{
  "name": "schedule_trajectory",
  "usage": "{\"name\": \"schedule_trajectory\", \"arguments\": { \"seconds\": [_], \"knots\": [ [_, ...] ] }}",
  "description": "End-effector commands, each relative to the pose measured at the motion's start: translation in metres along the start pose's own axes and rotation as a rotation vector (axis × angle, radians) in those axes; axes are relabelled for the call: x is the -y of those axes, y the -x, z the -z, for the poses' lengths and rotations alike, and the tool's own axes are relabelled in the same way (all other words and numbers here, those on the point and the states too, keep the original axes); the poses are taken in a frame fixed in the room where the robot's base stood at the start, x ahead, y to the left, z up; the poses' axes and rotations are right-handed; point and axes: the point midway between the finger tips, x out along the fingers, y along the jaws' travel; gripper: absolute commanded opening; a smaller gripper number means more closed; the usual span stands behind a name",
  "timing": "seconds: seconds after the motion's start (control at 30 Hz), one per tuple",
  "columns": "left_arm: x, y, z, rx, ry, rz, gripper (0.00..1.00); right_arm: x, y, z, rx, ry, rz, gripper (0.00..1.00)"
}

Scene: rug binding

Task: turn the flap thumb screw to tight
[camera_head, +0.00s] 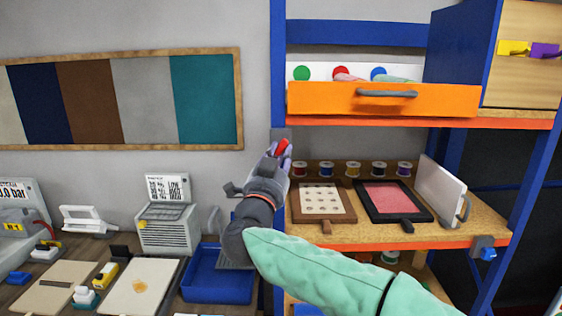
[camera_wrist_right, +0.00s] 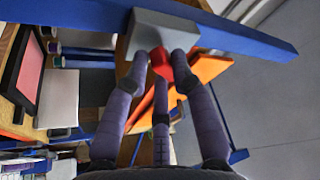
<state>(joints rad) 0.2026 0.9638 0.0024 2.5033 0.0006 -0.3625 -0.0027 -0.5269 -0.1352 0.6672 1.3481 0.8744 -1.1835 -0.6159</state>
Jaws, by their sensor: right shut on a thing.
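A red knob (camera_head: 282,146) sits at a grey block (camera_head: 281,133) on the blue upright post, left of the shelves. I take it for the thumb screw. My right gripper (camera_head: 279,155) reaches up to it, its purple fingers shut around the knob. In the right wrist view the red knob (camera_wrist_right: 165,65) shows between the fingertips of the right gripper (camera_wrist_right: 160,68), against the grey block (camera_wrist_right: 163,31) on the blue post. The fingers hide part of the knob, and I cannot tell how far it is turned. My left gripper is in no view.
An orange drawer (camera_head: 385,99) with a grey handle is just right of the post. Below it, a shelf (camera_head: 440,232) holds thread spools and framed trays. A blue knob (camera_head: 488,254) is on the shelf's right side.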

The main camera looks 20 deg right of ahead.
Motion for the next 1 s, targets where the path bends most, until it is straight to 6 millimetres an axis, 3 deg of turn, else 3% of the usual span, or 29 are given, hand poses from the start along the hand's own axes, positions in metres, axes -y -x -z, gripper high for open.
{"name": "schedule_trajectory", "arguments": {
  "seconds": [0.7, 1.0],
  "knots": [
    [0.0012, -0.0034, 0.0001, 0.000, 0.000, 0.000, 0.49, 0.0091, 0.0000, 0.0000, 0.000, -0.615, -0.255, 0.00],
    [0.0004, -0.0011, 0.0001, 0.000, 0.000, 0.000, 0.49, 0.0107, -0.0005, 0.0006, 0.000, -0.787, -0.327, 0.00]
  ]
}}
